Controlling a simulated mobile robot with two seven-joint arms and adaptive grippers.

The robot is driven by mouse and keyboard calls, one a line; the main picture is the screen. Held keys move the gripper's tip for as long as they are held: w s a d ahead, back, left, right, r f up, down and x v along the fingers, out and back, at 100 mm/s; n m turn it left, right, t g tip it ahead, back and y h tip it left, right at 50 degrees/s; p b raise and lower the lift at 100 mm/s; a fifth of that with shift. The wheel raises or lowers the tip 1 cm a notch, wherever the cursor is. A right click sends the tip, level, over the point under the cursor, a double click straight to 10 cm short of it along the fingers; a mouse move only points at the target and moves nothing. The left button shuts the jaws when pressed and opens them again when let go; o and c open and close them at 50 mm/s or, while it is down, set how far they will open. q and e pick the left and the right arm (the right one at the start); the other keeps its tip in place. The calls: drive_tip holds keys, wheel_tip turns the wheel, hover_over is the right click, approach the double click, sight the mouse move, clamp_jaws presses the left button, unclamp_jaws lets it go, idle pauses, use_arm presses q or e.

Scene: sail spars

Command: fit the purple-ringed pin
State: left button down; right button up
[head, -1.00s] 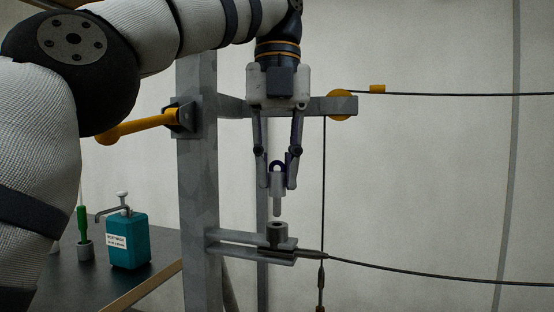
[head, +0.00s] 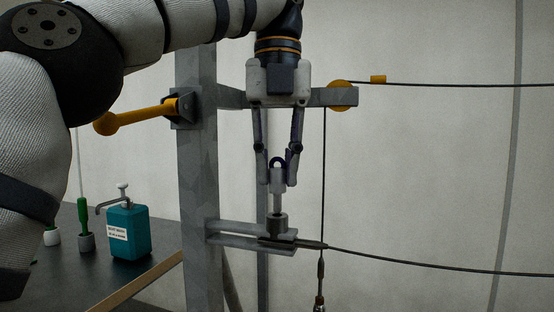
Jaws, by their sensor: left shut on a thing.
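The pin (head: 278,184) is grey with a purple ring at its top, and it hangs upright between the fingertips of my left gripper (head: 277,178), which is shut on it. The pin's lower tip meets the top of a dark round socket (head: 277,226) on a grey bracket (head: 225,231). How far the tip is inside the socket cannot be told. A dark cable end fitting (head: 310,244) lies at the bracket, just below the socket. My right gripper is not in view.
A grey post (head: 198,190) carries a yellow lever (head: 140,117) and an upper arm with a yellow pulley (head: 340,95). A teal pump bottle (head: 129,232) stands on the dark table at left. Cables run across the right, where room is otherwise free.

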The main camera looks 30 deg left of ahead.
use_arm(q)
drive_tip(key=shift+f, duration=1.7)
drive_tip(key=c, duration=1.4)
unclamp_jaws()
drive_tip(key=shift+o, duration=0.2)
